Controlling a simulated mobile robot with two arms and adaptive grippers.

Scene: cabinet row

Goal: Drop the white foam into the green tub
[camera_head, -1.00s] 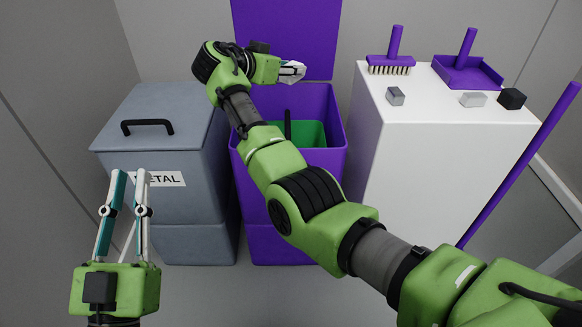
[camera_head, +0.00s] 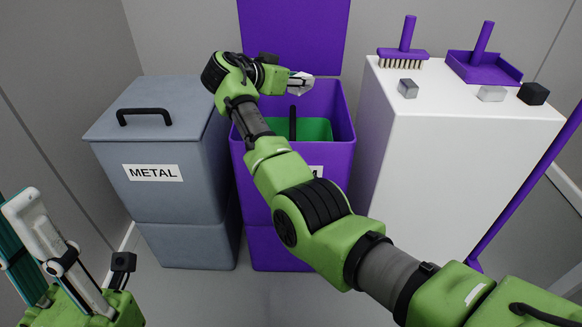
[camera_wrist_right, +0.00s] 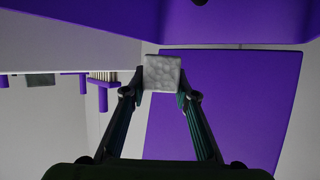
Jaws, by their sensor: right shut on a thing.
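The white foam (camera_wrist_right: 162,73) is a pale speckled block gripped between the fingertips of my right gripper (camera_wrist_right: 161,88) in the right wrist view. In the head view my right gripper (camera_head: 299,83) is above the opening of the purple bin, toward its back, and the foam is hard to make out from the fingers. The green tub (camera_head: 318,130) sits inside the purple bin (camera_head: 338,155), below the gripper and partly hidden by my right arm. My left gripper (camera_head: 12,208) is at the lower left edge, partly cut off, with a small gap between its fingers and nothing in it.
The purple bin's lid (camera_head: 294,30) stands up behind. A closed grey METAL bin (camera_head: 160,205) is on the left. A white cabinet (camera_head: 450,150) on the right bears a brush (camera_head: 403,52), a dustpan (camera_head: 485,66), a grey block (camera_head: 407,88), a pale block (camera_head: 491,94) and a black block (camera_head: 533,93).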

